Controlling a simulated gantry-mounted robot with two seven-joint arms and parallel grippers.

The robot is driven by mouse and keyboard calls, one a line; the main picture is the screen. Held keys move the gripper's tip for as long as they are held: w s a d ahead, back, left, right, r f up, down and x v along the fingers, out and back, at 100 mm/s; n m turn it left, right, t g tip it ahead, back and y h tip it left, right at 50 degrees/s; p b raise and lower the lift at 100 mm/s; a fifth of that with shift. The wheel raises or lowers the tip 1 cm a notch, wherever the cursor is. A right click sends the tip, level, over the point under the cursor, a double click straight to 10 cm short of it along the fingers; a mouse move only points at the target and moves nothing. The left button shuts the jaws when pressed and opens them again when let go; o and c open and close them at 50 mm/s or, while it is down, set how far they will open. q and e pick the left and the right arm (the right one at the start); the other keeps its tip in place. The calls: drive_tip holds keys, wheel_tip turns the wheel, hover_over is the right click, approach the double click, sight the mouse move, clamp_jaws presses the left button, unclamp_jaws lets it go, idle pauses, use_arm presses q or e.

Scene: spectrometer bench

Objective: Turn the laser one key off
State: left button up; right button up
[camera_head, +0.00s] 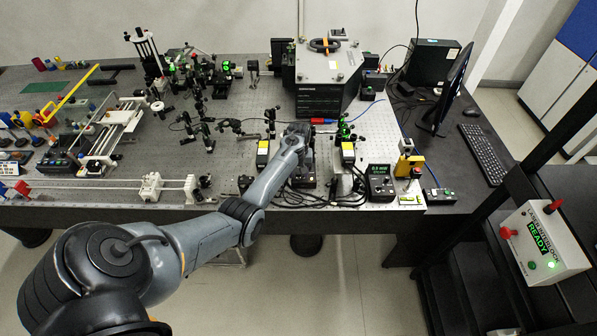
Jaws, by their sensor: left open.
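My left arm reaches in from the lower left. My left gripper (305,170) is open, pointing down over the front middle of the optical bench (222,176). It is above a small dark unit near the bench's front edge; the arm and gripper cover much of it, and I cannot make out a key or any contact. A laser head with a yellow label (263,153) stands left of the gripper, and another yellow-labelled head (348,153) stands right of it. A black controller with a green display (380,183) is farther right. My right gripper is not in view.
Black cables (333,196) lie in loops along the front edge. A large spectrometer housing (328,80) stands behind the gripper. At the right are a monitor (454,88), a keyboard (485,152) and a white interlock box (545,243) reading READY with a lit green light.

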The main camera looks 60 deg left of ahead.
use_arm(q)
drive_tip(key=shift+c, duration=0.2)
clamp_jaws()
